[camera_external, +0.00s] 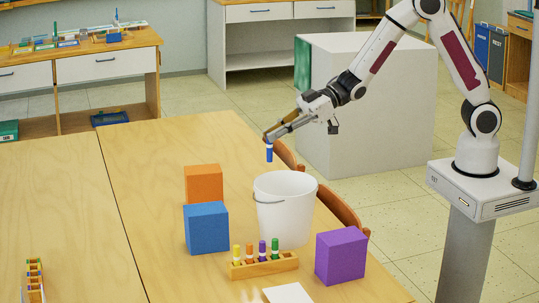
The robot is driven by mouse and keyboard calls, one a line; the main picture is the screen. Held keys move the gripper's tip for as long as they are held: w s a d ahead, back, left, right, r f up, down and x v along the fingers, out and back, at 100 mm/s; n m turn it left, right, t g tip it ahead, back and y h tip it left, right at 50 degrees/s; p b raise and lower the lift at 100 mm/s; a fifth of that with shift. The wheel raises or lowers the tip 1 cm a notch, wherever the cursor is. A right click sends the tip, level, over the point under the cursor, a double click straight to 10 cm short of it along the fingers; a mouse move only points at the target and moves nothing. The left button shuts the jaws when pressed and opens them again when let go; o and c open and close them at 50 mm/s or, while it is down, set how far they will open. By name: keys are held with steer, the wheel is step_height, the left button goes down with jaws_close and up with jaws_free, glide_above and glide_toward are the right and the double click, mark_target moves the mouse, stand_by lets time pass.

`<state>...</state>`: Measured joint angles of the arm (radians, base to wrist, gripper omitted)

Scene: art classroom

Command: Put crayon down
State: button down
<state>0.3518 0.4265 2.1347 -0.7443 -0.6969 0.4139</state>
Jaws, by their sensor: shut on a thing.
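My gripper (268,139) is shut on a blue crayon (269,153), which hangs upright below the fingertips. The crayon is above the far side of a white bucket (285,212) on the wooden table, apart from its rim. A wooden crayon rack (264,268) stands in front of the bucket. It holds a yellow crayon (237,254), an orange crayon (249,251), a purple crayon (262,249) and a green crayon (275,247), all upright. The right end of the rack has no crayon in it. The inside bottom of the bucket is hidden.
An orange block (204,184) and a blue block (206,229) stand left of the bucket, and a purple block (341,255) stands right of the rack. White paper (287,293) lies in front. Another rack (35,281) is at far left. The table's left middle is clear.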

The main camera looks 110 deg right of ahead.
steer(key=s+d+f, duration=0.2)
steer(key=s+d, duration=1)
steer(key=d, duration=0.2)
steer(key=shift+d+f, duration=0.1)
steer(key=shift+f, duration=2.2)
steer(key=shift+f, duration=0.15)
steer(key=shift+f, duration=2.8)
steer(key=shift+f, duration=2.05)
steer(key=shift+f, duration=0.15)
